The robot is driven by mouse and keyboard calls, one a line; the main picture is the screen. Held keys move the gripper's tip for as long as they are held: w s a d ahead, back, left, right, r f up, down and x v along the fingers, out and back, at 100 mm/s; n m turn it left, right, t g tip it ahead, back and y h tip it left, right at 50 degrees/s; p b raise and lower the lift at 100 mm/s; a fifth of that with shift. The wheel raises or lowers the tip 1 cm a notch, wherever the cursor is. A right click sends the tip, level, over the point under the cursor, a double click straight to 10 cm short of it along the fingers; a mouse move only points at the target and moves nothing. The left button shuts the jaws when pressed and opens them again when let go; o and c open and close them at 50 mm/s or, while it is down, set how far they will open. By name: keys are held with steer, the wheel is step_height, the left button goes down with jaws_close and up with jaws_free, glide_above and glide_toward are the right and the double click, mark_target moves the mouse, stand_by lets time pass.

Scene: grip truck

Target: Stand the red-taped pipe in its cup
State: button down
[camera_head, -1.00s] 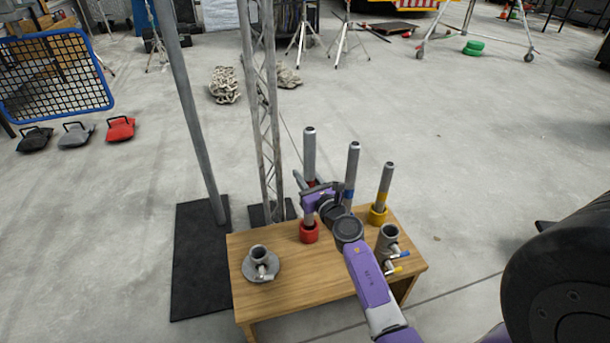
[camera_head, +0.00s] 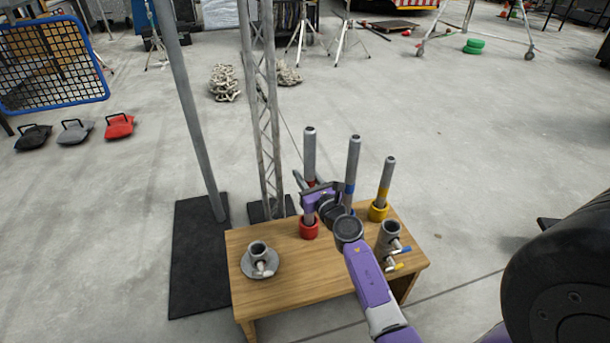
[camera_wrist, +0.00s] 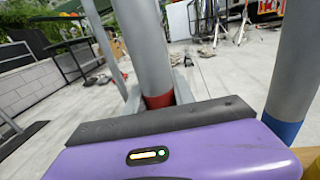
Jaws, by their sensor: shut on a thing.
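The red-taped pipe (camera_head: 309,152) stands upright in the head view, its lower end at the red cup (camera_head: 309,229). My purple gripper (camera_head: 312,190) is shut on this pipe around its red tape, just above the cup. The wrist view shows the grey pipe (camera_wrist: 142,45) rising close in front of the gripper, with its red tape (camera_wrist: 159,100) at the jaw. My gripper hides part of the pipe, and I cannot tell how deep its foot sits in the cup.
The blue-taped pipe (camera_head: 352,165) stands close right of my gripper, its foot hidden. The yellow-taped pipe (camera_head: 386,180) stands in a yellow cup (camera_head: 378,211). A clamp piece (camera_head: 260,262) and a pipe fitting (camera_head: 389,240) are on the wooden table (camera_head: 310,280). A lattice truss (camera_head: 265,120) rises behind.

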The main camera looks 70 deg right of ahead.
steer(key=shift+f+b, duration=0.3)
steer(key=shift+b, duration=0.05)
steer(key=shift+f+b, duration=1.75)
steer(key=shift+f, duration=0.3)
steer(key=c, duration=1)
jaws_free()
steer(key=shift+o, duration=0.2)
steer(key=shift+f, duration=0.1)
steer(key=v, duration=0.8)
